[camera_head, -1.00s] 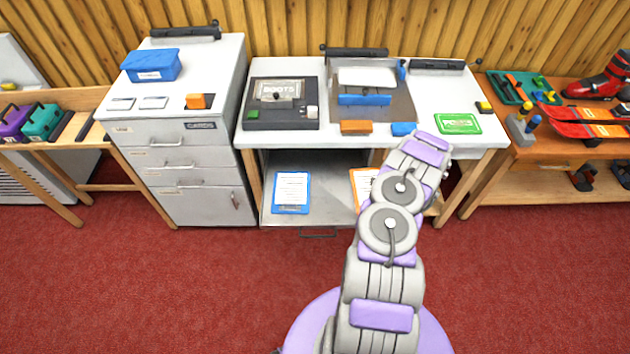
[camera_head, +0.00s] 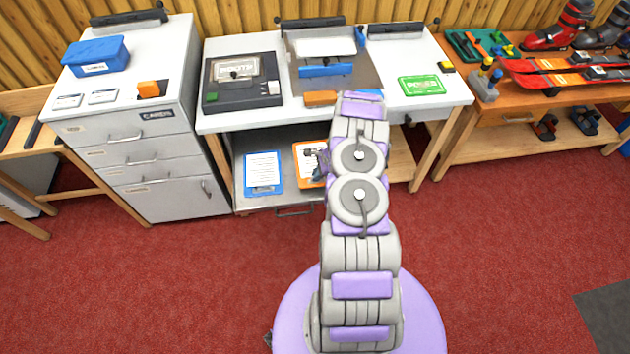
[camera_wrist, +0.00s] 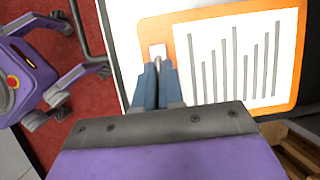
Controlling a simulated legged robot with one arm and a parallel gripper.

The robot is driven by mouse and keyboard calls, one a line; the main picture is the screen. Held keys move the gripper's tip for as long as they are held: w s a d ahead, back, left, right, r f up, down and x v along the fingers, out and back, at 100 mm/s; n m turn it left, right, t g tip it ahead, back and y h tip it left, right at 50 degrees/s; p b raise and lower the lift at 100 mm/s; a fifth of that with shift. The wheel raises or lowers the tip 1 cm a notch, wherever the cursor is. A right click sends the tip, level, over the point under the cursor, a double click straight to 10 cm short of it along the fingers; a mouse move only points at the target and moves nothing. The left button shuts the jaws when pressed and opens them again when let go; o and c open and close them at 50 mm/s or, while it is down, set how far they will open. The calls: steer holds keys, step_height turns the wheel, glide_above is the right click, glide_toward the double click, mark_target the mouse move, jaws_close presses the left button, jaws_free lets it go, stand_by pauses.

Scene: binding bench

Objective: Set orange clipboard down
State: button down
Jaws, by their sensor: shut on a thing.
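The orange clipboard (camera_head: 304,174), with a white lined sheet, is over the pull-out grey shelf (camera_head: 262,204) under the bench, just right of the blue clipboard (camera_head: 263,173). My gripper (camera_wrist: 158,70) is shut on the orange clipboard (camera_wrist: 282,108) at its clip edge in the wrist view. The clipboard looks about flat; I cannot tell if it touches the shelf. My arm hides its right part in the head view.
The bench top (camera_head: 440,99) above holds a dark machine (camera_head: 242,88), a green card (camera_head: 420,85) and an orange block (camera_head: 320,98). A grey drawer cabinet (camera_head: 150,170) stands left, and a wooden ski bench (camera_head: 480,117) right. Red carpet is free in front.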

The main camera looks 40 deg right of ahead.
steer(key=shift+w+f, duration=0.1)
steer(key=shift+w, duration=0.1)
step_height(320, 180, down, 3)
steer(key=shift+r+b, duration=0.1)
steer(key=shift+b, duration=0.5)
steer(key=shift+f, duration=0.4)
steer(key=shift+a, duration=0.35)
steer(key=c, duration=1.2)
jaws_free()
steer(key=shift+d, duration=0.25)
steer(key=shift+c, duration=0.2)
